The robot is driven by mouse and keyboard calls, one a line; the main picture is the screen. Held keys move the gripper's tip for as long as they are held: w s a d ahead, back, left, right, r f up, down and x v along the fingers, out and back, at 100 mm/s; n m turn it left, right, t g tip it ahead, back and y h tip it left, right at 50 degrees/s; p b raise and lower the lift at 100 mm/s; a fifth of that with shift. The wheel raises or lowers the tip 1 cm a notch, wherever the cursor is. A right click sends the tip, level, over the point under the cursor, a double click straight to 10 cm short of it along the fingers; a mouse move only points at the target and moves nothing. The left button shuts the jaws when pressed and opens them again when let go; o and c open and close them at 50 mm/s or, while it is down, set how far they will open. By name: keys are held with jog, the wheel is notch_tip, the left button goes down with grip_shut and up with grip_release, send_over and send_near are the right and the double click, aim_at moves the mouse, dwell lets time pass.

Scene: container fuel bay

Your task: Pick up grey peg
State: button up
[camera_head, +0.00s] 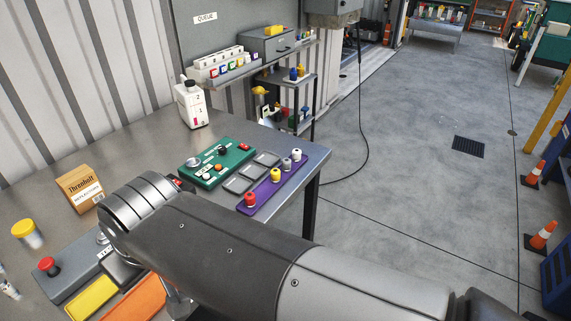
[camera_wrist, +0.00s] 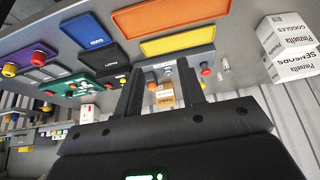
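In the head view, a grey peg (camera_head: 287,164) stands upright on a purple strip (camera_head: 263,190) near the table's right edge. It is in a row between a yellow peg (camera_head: 275,176) and a white peg (camera_head: 297,155), with a red peg (camera_head: 250,199) at the near end. My gripper (camera_wrist: 158,72) shows in the wrist view with its two fingers apart and nothing between them. It is away from the strip, which lies at the left edge of that view; I cannot make out the grey peg there. In the head view my arm hides the gripper.
A green control panel (camera_head: 216,163) and grey trays (camera_head: 240,184) sit beside the strip. A white bottle (camera_head: 191,106), a cardboard box (camera_head: 80,188) and a red-button box (camera_head: 67,271) stand on the table. Yellow (camera_head: 92,298) and orange (camera_head: 134,298) trays lie near my arm.

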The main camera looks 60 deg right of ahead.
jog(key=shift+o, duration=0.4)
jog(key=o, duration=0.3)
jog(key=w+d+r+m+g, duration=0.15)
jog(key=w+d+r, duration=0.25)
jog(key=w+d, duration=0.6)
jog(key=m+g, duration=0.2)
jog(key=g, duration=0.2)
send_over(287, 160)
jog(key=shift+n, duration=0.25)
notch_tip(287, 160, down, 12)
jog(key=shift+a+r, duration=0.1)
jog(key=shift+a, duration=0.05)
notch_tip(287, 160, down, 11)
jog(key=shift+r, duration=0.2)
